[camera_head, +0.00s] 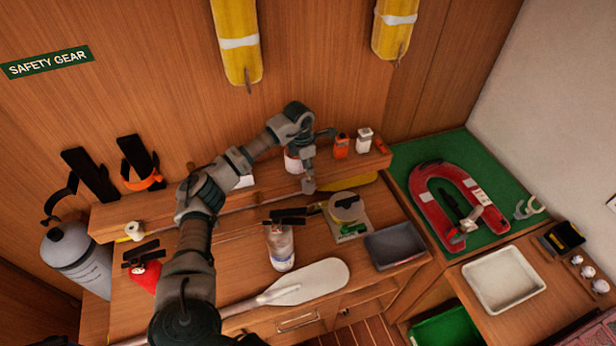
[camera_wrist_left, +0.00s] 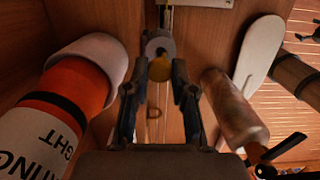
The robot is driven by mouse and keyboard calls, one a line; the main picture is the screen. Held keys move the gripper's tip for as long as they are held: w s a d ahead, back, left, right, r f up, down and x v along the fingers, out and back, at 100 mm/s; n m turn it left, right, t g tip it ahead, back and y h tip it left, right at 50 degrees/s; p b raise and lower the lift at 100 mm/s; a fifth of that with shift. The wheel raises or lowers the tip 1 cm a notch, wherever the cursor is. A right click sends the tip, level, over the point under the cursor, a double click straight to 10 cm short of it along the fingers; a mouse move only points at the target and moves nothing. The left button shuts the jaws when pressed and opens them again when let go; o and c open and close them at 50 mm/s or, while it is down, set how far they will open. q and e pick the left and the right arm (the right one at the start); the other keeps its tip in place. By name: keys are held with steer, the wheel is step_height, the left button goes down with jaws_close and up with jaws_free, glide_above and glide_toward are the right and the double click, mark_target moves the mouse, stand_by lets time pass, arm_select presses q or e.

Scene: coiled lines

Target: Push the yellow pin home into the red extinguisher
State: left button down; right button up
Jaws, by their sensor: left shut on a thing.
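A red extinguisher (camera_head: 145,278) with a black lever head sits at the left of the bench, partly behind my left arm. My left gripper (camera_head: 308,180) points down at the back ledge, well to the right of it. In the wrist view, the fingers (camera_wrist_left: 159,82) are shut on a small yellowish piece (camera_wrist_left: 160,69), which I take to be the yellow pin; its shape is mostly hidden. A grey round part (camera_wrist_left: 158,47) shows just beyond it. The pin cannot be made out in the head view. My right gripper is not in view.
An orange and white canister (camera_wrist_left: 75,95) stands close left of the fingers.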

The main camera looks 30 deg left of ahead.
arm_select(q)
steer(key=shift+r, duration=0.7)
steer(key=shift+f, duration=0.1)
